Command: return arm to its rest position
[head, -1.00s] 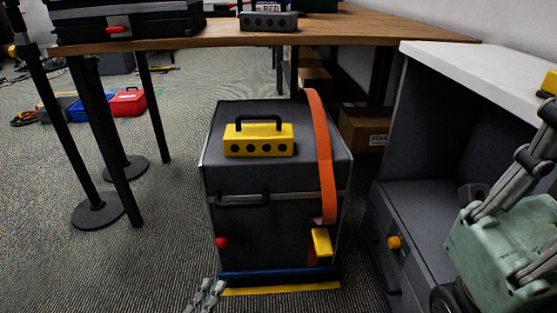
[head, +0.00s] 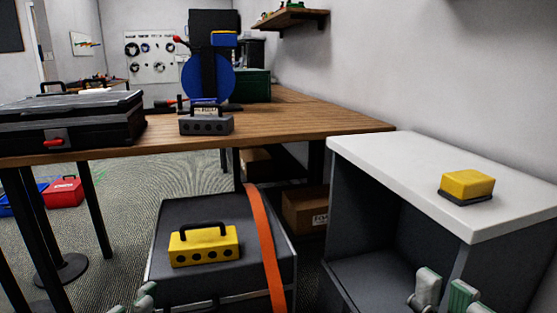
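My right gripper (head: 445,291) shows at the bottom edge, in front of the white-topped cabinet. Only some grey and green parts of it are in view, with no object seen in them. My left gripper (head: 143,298) barely shows at the bottom left, beside the dark case with the orange strap. The rest of both arms is cut off by the frame, and I cannot tell whether either gripper is open or shut.
A yellow block with a handle (head: 204,246) sits on the dark case (head: 185,208), which has an orange strap (head: 264,250). A yellow-and-black item (head: 467,186) lies on the white cabinet top (head: 400,165). The wooden table (head: 300,122) holds a grey block (head: 206,124) and a black case (head: 70,122).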

